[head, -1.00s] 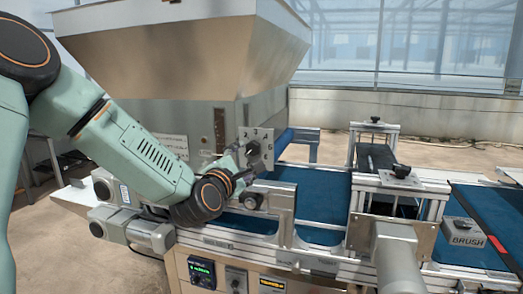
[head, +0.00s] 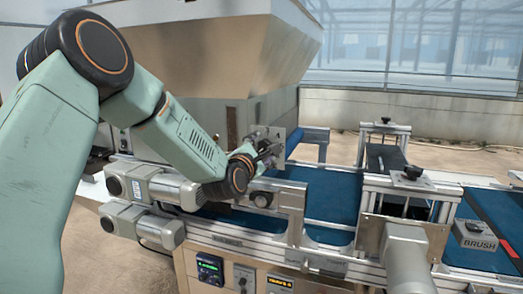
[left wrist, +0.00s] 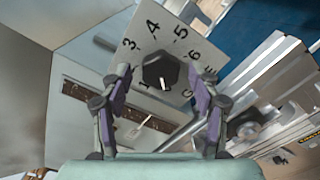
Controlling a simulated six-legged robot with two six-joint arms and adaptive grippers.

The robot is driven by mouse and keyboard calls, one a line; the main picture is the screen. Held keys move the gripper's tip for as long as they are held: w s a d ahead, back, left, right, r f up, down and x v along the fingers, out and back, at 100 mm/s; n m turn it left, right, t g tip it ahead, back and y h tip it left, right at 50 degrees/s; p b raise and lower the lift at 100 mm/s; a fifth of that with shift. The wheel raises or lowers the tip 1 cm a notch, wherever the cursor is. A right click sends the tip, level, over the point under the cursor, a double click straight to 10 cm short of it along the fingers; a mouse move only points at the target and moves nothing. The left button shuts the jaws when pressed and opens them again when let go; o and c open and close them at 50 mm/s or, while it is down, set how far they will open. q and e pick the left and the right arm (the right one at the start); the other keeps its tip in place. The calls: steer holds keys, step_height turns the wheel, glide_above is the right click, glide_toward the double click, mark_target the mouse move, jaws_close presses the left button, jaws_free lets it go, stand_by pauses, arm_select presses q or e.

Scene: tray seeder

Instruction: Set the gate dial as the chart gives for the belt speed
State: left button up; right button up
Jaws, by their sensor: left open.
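The gate dial's pale plate (left wrist: 150,35) carries the numbers 3, 4, 5 and 6 in the left wrist view, with other marks partly covered. Its black knob (left wrist: 161,69) shows in the middle of the plate. My left gripper (left wrist: 167,76) is open, one finger on each side of the knob in the picture; I see no finger touching it. No chart is readable. A display (head: 209,268) with green text is too small to read.
The metal hopper (head: 200,55) stands behind my left arm. A blue belt (head: 330,196) runs right of the dial, under metal frames. A metal rail (left wrist: 270,75) lies close right of my gripper. A box marked BRUSH (head: 475,236) sits further right.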

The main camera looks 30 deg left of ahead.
arm_select(q)
steer(key=shift+w+d, duration=0.15)
steer(key=shift+d, duration=0.05)
steer(key=shift+s+a, duration=0.2)
steer(key=c, duration=0.3)
steer(key=shift+w+d, duration=0.1)
steer(key=c, duration=0.9)
